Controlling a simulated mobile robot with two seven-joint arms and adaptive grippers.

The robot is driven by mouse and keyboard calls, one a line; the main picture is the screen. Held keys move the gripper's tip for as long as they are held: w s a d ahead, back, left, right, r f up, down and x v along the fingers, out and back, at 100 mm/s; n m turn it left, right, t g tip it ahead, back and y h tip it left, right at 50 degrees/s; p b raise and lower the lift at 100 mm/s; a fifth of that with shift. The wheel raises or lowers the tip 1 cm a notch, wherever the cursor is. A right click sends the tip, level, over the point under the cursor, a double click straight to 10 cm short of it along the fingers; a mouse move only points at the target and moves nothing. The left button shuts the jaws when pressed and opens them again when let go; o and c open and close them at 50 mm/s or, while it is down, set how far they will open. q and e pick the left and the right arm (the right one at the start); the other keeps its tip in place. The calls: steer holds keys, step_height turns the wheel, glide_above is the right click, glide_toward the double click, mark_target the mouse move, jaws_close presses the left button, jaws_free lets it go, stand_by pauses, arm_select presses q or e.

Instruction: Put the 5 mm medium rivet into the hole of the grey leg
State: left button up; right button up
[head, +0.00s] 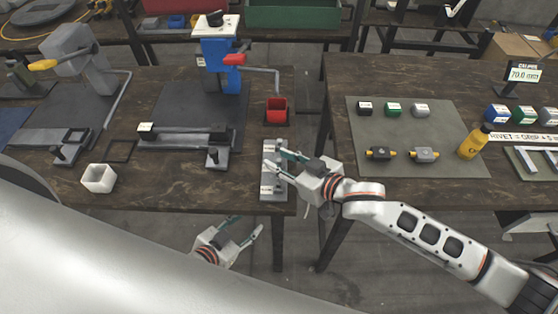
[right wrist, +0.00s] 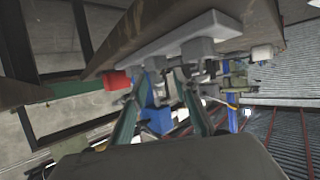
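My right gripper (head: 275,152) is over the light grey plate (head: 271,190) at the right edge of the left table, its fingers apart. In the right wrist view the two green-sided fingers (right wrist: 160,73) stand apart just below the plate (right wrist: 185,38) and its small grey blocks. I cannot make out a rivet between them. My left gripper (head: 248,224) is open and empty in front of the left table, over the floor. I cannot tell a 5 mm medium rivet or the grey leg with its hole apart for sure.
A red bin (head: 276,112) stands behind the plate. A blue press (head: 220,60) and a white open box (head: 98,178) are left. On the right table, a mat (head: 360,175) holds small black, green and grey boxes, and a yellow bottle (head: 473,142). A gap separates the tables.

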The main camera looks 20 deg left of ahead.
steer(key=shift+w+a+f, duration=0.15)
steer(key=shift+w+a, duration=0.05)
steer(key=shift+a, duration=0.1)
steer(key=shift+c, duration=0.4)
jaws_close()
